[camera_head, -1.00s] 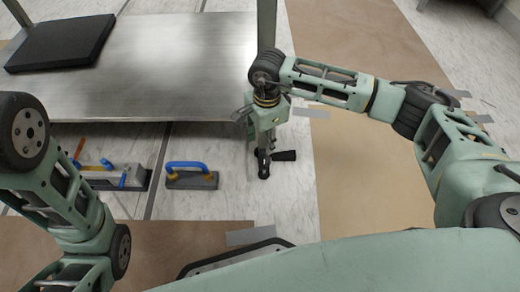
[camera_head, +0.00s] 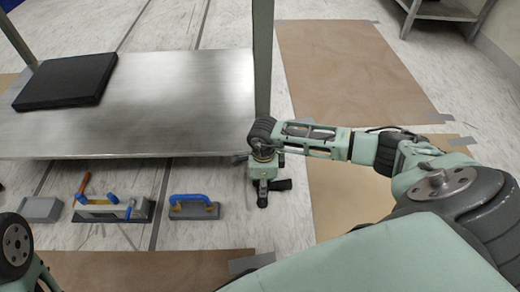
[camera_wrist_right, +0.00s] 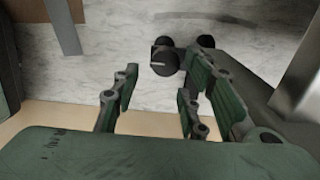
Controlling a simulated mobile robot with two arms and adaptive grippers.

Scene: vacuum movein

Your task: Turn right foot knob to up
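The foot knob (camera_wrist_right: 165,61) is a dark round knob with a light line across its face, beside the pale floor in the right wrist view. My right gripper (camera_wrist_right: 160,82) is open. The knob shows just past its fingertips, roughly between them, and nothing is held. In the head view the right gripper (camera_head: 265,188) points down near the floor at the table's front right leg (camera_head: 262,60). The knob cannot be made out there. Only part of my left arm shows at the lower left edge, and its gripper is out of view.
The metal table shelf (camera_head: 170,115) carries a black pad (camera_head: 66,82). A blue-handled float (camera_head: 193,207), a tool with orange and blue parts (camera_head: 110,209) and a grey block (camera_head: 41,209) lie on the floor in front. Brown sheets (camera_head: 350,70) cover floor to the right.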

